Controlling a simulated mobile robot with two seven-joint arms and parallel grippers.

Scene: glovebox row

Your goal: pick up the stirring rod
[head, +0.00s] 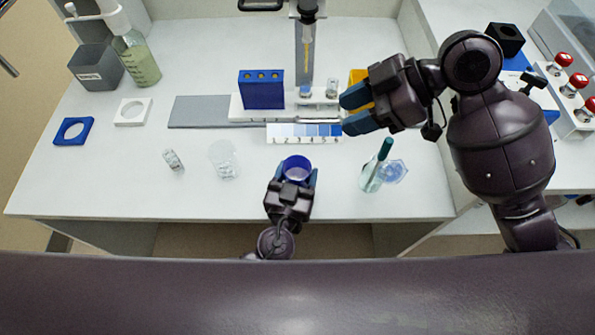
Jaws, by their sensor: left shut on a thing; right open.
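A thin, pale grey rod (320,121), which looks like the stirring rod, lies sideways along the front of the white rack base, behind the blue-shaded colour strip. My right gripper (347,112) is open, its blue fingertips pointing left at the rod's right end. Whether they touch it or are above it I cannot tell. My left gripper (296,180) is shut on a blue-rimmed cup (297,165) near the front middle of the bench.
A blue block (262,90) stands on the white rack base (240,112). The colour strip (304,131) lies in front. A flask (371,179) with a teal-handled tool (384,150) stands front right. A clear beaker (224,160) and small vial (173,160) stand left. The front left bench is clear.

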